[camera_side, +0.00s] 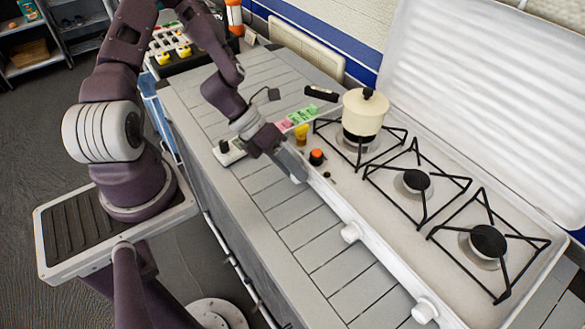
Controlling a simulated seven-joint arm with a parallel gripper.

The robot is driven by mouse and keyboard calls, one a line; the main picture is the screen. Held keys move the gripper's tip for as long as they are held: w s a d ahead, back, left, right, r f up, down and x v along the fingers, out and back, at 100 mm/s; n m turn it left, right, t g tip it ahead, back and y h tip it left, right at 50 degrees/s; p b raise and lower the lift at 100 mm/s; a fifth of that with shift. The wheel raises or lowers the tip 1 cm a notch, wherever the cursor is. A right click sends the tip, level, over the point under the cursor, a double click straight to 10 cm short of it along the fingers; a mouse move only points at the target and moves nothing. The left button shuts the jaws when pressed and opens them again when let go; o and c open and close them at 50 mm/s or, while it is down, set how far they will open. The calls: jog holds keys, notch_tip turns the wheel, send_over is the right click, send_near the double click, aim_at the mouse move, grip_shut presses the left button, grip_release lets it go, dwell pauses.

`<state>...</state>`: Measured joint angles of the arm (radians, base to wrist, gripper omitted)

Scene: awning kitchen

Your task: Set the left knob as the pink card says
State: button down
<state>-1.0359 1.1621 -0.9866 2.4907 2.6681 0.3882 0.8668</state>
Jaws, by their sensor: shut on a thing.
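My gripper (297,176) is at the left end of the white stove's front edge. It is shut on the left knob, which the jaws mostly hide, so its setting cannot be read. The pink card (284,125) lies behind my gripper, left of a green card (303,115). Its marking is too small to read. The middle knob (351,232) and the right knob (425,311) are white and stand free along the same front edge.
A cream pot (363,114) with a dark lid knob sits on the left burner. The middle burner (416,181) and right burner (487,241) are bare. A small orange-topped item (317,157) and a yellow one (301,134) stand close behind my gripper. The slatted counter (290,215) in front is clear.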

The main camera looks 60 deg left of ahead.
jog(key=shift+s+f+h, duration=0.1)
jog(key=shift+s+h, duration=0.05)
jog(key=shift+h, duration=0.45)
jog(key=c, duration=1.1)
grip_release()
